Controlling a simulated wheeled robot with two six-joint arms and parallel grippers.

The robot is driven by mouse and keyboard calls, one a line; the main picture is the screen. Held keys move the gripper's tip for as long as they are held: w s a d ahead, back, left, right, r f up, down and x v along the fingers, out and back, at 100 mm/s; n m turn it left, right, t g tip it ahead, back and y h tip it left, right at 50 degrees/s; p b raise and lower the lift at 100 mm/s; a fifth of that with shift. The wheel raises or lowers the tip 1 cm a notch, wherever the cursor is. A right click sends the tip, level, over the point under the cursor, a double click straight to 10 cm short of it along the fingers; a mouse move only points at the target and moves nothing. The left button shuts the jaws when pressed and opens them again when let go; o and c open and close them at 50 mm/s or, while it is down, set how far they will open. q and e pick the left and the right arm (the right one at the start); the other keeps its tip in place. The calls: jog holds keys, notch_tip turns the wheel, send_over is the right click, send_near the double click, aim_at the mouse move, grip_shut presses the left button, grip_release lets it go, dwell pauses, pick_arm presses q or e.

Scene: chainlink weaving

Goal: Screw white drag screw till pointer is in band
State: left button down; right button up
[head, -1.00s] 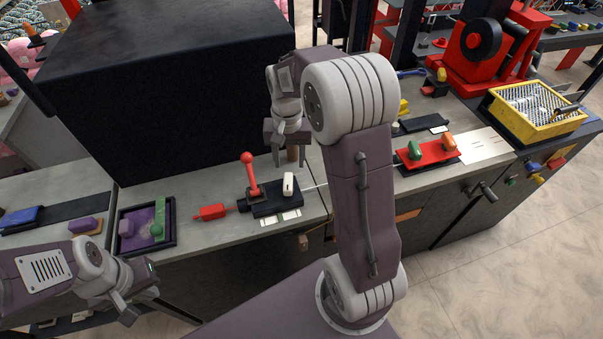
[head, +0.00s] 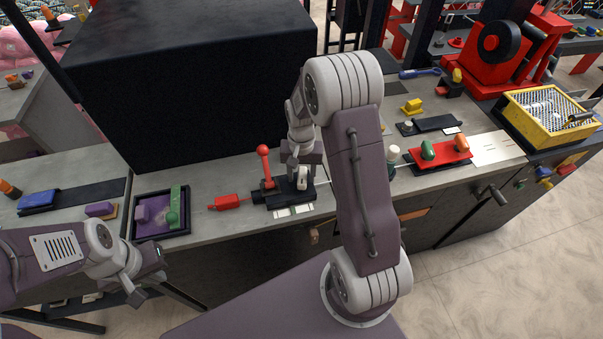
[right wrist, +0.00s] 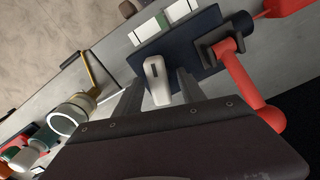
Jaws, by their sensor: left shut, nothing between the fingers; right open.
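The white knob, seemingly the drag screw (right wrist: 155,75), has a dark mark on its top and stands on a dark block (head: 271,199) beside a red lever (head: 264,165). It also shows in the head view (head: 302,178). My right gripper (head: 301,180) is low over the block and open, with one finger on each side of the white knob in the right wrist view (right wrist: 160,82); contact cannot be told. A white card with a green band (right wrist: 163,21) lies along the block's edge; no pointer can be made out on it. My left gripper (head: 146,280) is shut and empty at lower left.
A big black box (head: 200,85) stands behind. A pale-topped post (head: 392,155) and a red plate with green and orange knobs (head: 442,157) are to the right.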

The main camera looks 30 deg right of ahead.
jog(key=shift+s+d, duration=0.1)
jog(key=shift+d, duration=0.05)
jog(key=c, duration=0.7)
grip_shut()
jog(key=shift+n, duration=0.8)
jog(key=shift+n+p, duration=0.3)
jog(key=shift+n, duration=0.5)
jog(key=o, duration=0.7)
grip_release()
